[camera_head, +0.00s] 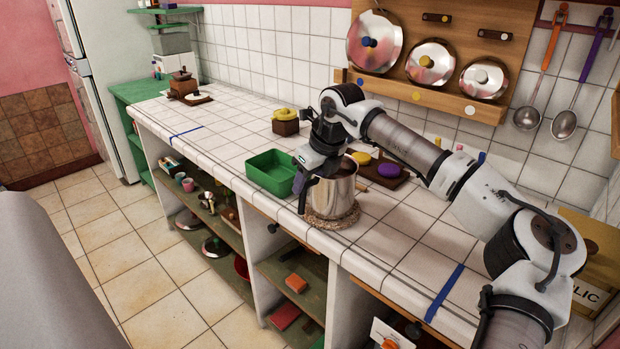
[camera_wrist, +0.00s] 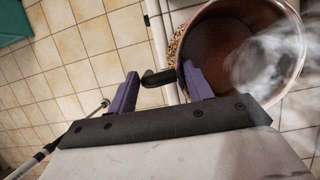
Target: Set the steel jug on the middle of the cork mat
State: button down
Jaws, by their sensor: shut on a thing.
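The steel jug (camera_head: 331,194) is upright on the cork mat (camera_head: 331,219) near the counter's front edge in the head view. Only the mat's rim shows around the jug's base, so I cannot tell how exactly it is centred. In the wrist view the jug (camera_wrist: 290,88) is at the upper right, open from above and brown inside, and a speckled bit of the mat (camera_wrist: 174,46) shows beside it. My gripper (camera_wrist: 160,82) has its purple fingers on both sides of the jug's dark handle (camera_wrist: 159,78) and is shut on it. The head view shows my gripper (camera_head: 302,190) at the jug's left side.
A green tray (camera_head: 271,174) stands just left of the jug. A board with a purple and a yellow item (camera_head: 388,170) lies behind it. A dark block with a yellow top (camera_head: 286,121) is farther back. Blue tape (camera_head: 444,293) marks the counter at right, where tiles are clear.

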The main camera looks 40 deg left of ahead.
jog(key=shift+f, duration=0.2)
dwell(0.4)
jog(key=c, duration=0.5)
grip_release()
jog(key=shift+f, duration=0.15)
jog(key=b+v, duration=0.2)
jog(key=v, duration=1.2)
jog(key=shift+s, duration=0.1)
